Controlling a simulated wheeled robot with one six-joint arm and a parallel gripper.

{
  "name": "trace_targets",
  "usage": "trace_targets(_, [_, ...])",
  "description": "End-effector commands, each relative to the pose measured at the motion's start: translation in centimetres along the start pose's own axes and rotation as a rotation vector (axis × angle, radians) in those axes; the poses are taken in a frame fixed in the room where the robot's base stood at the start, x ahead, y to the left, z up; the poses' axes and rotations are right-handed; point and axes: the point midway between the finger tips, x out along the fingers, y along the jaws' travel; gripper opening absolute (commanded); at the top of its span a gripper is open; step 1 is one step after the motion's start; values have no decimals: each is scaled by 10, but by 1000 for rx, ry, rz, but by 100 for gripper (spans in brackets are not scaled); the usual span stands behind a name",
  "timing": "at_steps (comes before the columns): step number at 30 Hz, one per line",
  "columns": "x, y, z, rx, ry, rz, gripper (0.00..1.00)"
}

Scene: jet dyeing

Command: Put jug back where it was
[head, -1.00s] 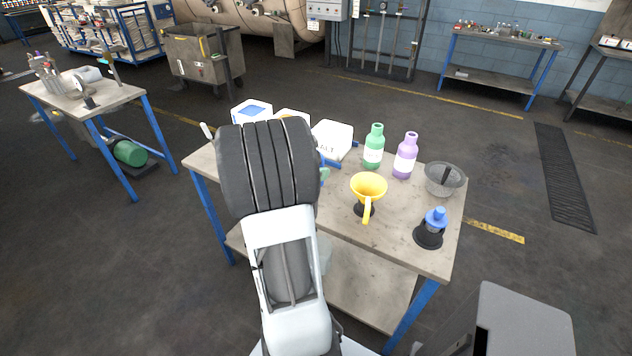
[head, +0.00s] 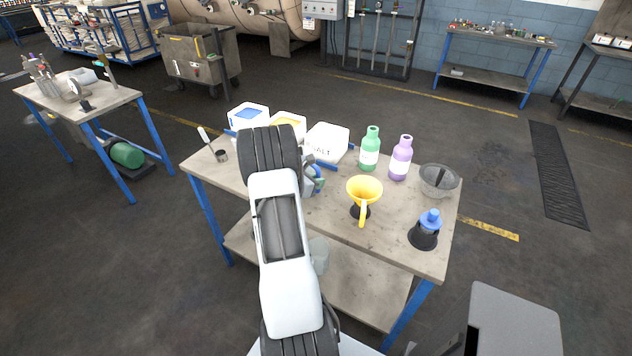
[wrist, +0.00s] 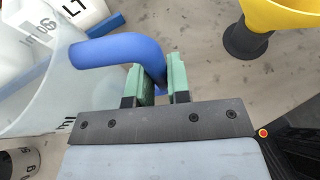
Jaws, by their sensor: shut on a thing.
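The jug (wrist: 40,85) is a clear vessel with dark markings and a blue handle (wrist: 115,49), at the left of the wrist view. My gripper (wrist: 161,84) has green fingers shut on the handle, one on each side. The jug's body is mostly hidden there by my arm. I cannot tell whether its base touches the bench top.
A yellow funnel (head: 364,189) stands close to the right of my gripper. White tubs, one the salt tub (head: 327,142), stand behind. Green (head: 370,150) and purple (head: 401,160) bottles, a grey bowl (head: 438,182) and a blue-topped item (head: 428,228) are farther right.

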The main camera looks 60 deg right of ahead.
Motion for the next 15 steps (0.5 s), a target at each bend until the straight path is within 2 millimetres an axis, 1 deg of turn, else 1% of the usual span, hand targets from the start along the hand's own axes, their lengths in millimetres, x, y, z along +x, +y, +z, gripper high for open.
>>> trace_targets(15, [3,0,-8,2,-1,0,0])
